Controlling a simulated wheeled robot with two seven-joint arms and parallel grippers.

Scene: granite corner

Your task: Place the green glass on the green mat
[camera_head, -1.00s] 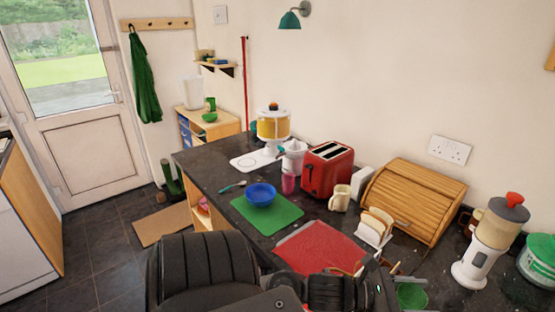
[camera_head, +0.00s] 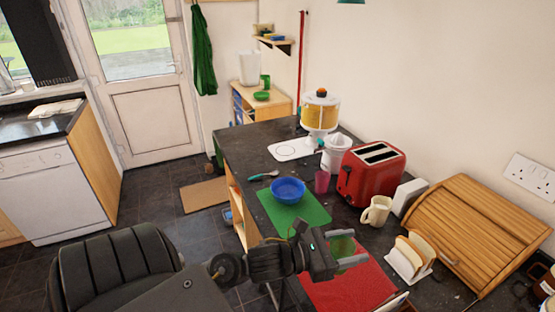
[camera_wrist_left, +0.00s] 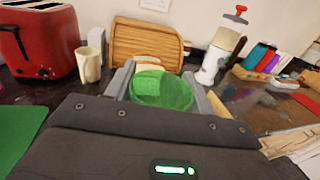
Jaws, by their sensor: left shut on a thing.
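The green glass (camera_wrist_left: 162,90) is between the fingers of my left gripper (camera_head: 347,250), which is shut on it. In the head view the glass (camera_head: 341,246) is partly hidden by the gripper and shows over the far edge of the red mat (camera_head: 350,285). The green mat (camera_head: 312,208) lies on the dark counter just beyond and to the left of the gripper. A blue bowl (camera_head: 288,190) sits on the mat's far part. The mat also shows at the left edge of the wrist view (camera_wrist_left: 16,130). My right gripper is not in view.
A pink cup (camera_head: 322,181), a cream mug (camera_head: 377,210) and a red toaster (camera_head: 371,176) stand right of the green mat. A toast rack (camera_head: 409,257) and a wooden bread bin (camera_head: 470,228) are further right. The mat's near part is bare.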

